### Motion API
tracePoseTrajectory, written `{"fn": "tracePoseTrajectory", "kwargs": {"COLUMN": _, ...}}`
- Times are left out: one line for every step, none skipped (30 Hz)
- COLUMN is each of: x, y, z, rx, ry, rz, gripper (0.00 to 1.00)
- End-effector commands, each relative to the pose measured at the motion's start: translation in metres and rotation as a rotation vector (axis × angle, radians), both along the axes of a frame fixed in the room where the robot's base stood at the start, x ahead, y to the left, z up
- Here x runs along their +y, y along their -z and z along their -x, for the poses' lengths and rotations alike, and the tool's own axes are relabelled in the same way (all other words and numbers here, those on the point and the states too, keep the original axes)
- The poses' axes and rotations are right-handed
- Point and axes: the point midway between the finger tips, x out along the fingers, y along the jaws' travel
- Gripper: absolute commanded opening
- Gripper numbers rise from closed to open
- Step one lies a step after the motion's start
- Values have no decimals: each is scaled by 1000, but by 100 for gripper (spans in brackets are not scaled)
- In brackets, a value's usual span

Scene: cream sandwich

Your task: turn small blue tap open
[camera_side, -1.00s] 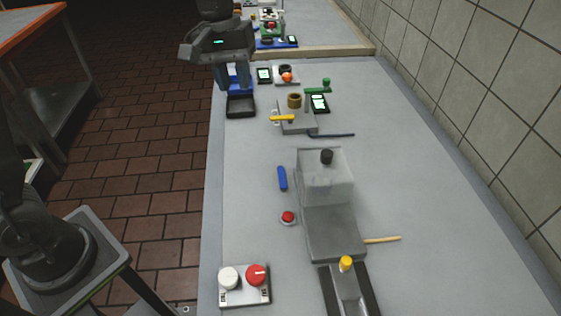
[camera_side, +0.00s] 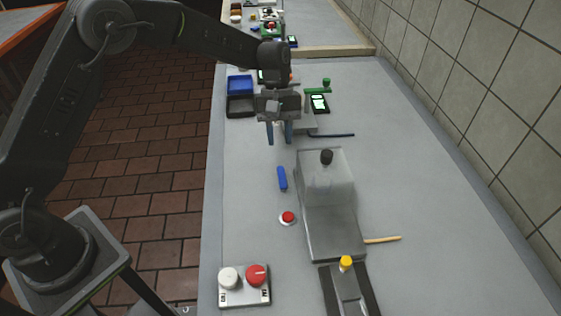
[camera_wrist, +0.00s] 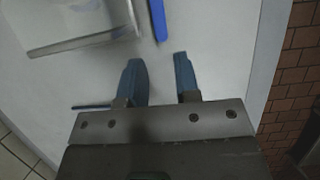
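A small blue bar (camera_side: 282,179), like a tap handle, lies lengthwise on the bench to the left of a grey box-like machine (camera_side: 333,230). Whether it is fixed to anything cannot be told. In the wrist view the blue bar (camera_wrist: 158,20) shows at the top, just beyond the fingertips and beside the machine (camera_wrist: 75,25). My gripper (camera_side: 280,141) hangs above the bench, behind the bar in the side view, with its blue fingers pointing down. In the wrist view my gripper (camera_wrist: 158,60) is open, with nothing between its fingers.
A red button (camera_side: 288,217) sits in front of the bar. A plate with white and red knobs (camera_side: 244,286) is at the front left. A dark blue rod (camera_side: 332,135) and a green handle (camera_side: 320,85) are behind. Bare bench lies left of the bar.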

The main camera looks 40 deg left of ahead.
Motion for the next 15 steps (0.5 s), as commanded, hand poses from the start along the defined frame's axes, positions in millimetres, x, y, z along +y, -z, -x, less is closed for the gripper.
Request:
{"fn": "tracePoseTrajectory", "kwargs": {"x": -4, "y": 11, "z": 4, "rx": 5, "ry": 2, "rz": -1, "gripper": 30}}
{"fn": "tracePoseTrajectory", "kwargs": {"x": -5, "y": 17, "z": 6, "rx": 4, "ry": 2, "rz": -1, "gripper": 30}}
{"fn": "tracePoseTrajectory", "kwargs": {"x": -7, "y": 24, "z": 8, "rx": 4, "ry": 2, "rz": -1, "gripper": 30}}
{"fn": "tracePoseTrajectory", "kwargs": {"x": -8, "y": 29, "z": 9, "rx": 3, "ry": 2, "rz": 0, "gripper": 30}}
{"fn": "tracePoseTrajectory", "kwargs": {"x": -10, "y": 34, "z": 11, "rx": 4, "ry": 2, "rz": -1, "gripper": 30}}
{"fn": "tracePoseTrajectory", "kwargs": {"x": -11, "y": 39, "z": 12, "rx": 2, "ry": 2, "rz": -1, "gripper": 30}}
{"fn": "tracePoseTrajectory", "kwargs": {"x": -13, "y": 44, "z": 14, "rx": 3, "ry": 2, "rz": 0, "gripper": 30}}
{"fn": "tracePoseTrajectory", "kwargs": {"x": -14, "y": 47, "z": 14, "rx": 2, "ry": 2, "rz": 0, "gripper": 30}}
{"fn": "tracePoseTrajectory", "kwargs": {"x": -15, "y": 51, "z": 15, "rx": 1, "ry": 1, "rz": 0, "gripper": 30}}
{"fn": "tracePoseTrajectory", "kwargs": {"x": -16, "y": 54, "z": 16, "rx": 1, "ry": 2, "rz": 1, "gripper": 30}}
{"fn": "tracePoseTrajectory", "kwargs": {"x": -17, "y": 56, "z": 17, "rx": -1, "ry": 2, "rz": 1, "gripper": 30}}
{"fn": "tracePoseTrajectory", "kwargs": {"x": -18, "y": 59, "z": 17, "rx": -1, "ry": 2, "rz": 1, "gripper": 30}}
{"fn": "tracePoseTrajectory", "kwargs": {"x": -18, "y": 61, "z": 18, "rx": -1, "ry": 2, "rz": 1, "gripper": 30}}
{"fn": "tracePoseTrajectory", "kwargs": {"x": -18, "y": 62, "z": 18, "rx": 0, "ry": 1, "rz": 0, "gripper": 30}}
{"fn": "tracePoseTrajectory", "kwargs": {"x": -19, "y": 63, "z": 19, "rx": 0, "ry": 1, "rz": 0, "gripper": 30}}
